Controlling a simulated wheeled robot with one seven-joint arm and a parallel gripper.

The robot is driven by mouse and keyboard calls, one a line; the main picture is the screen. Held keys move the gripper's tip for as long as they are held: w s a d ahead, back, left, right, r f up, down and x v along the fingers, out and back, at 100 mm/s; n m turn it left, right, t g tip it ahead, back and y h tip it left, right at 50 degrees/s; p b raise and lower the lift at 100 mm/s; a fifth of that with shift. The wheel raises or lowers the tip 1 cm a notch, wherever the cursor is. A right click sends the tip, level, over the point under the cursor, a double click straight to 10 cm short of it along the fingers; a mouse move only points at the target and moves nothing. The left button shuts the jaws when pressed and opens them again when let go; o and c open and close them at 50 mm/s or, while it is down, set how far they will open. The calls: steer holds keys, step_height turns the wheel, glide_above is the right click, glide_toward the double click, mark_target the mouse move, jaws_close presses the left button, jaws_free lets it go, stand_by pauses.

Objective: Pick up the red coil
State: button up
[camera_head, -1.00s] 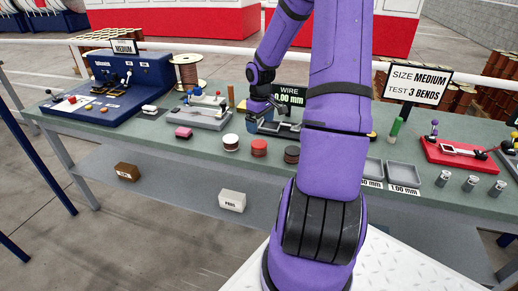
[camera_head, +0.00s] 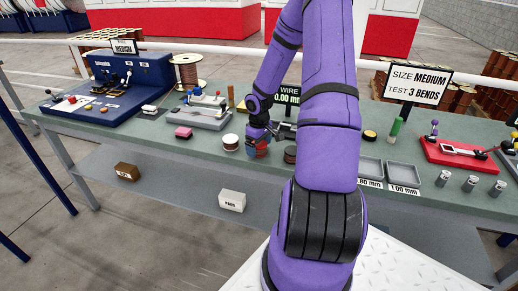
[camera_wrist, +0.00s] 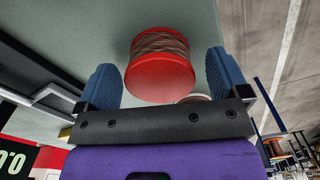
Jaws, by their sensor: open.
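The red coil (camera_wrist: 160,78) is a small spool with red flanges and brownish wire wound between them. In the wrist view it stands between the two blue fingers of my gripper (camera_wrist: 163,82), with a gap showing on each side. In the head view the red coil (camera_head: 256,154) sits on the bench top, mostly hidden by my gripper (camera_head: 258,143), which is over it. My gripper is open and holds nothing.
A white-topped coil (camera_head: 230,142) stands to the left of the red one and a dark coil (camera_head: 291,154) to the right. Grey trays (camera_head: 371,170) and metal cylinders (camera_head: 470,182) are on the right of the bench.

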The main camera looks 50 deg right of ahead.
steer(key=shift+c, duration=0.3)
steer(key=c, duration=1.1)
steer(key=shift+r, duration=0.2)
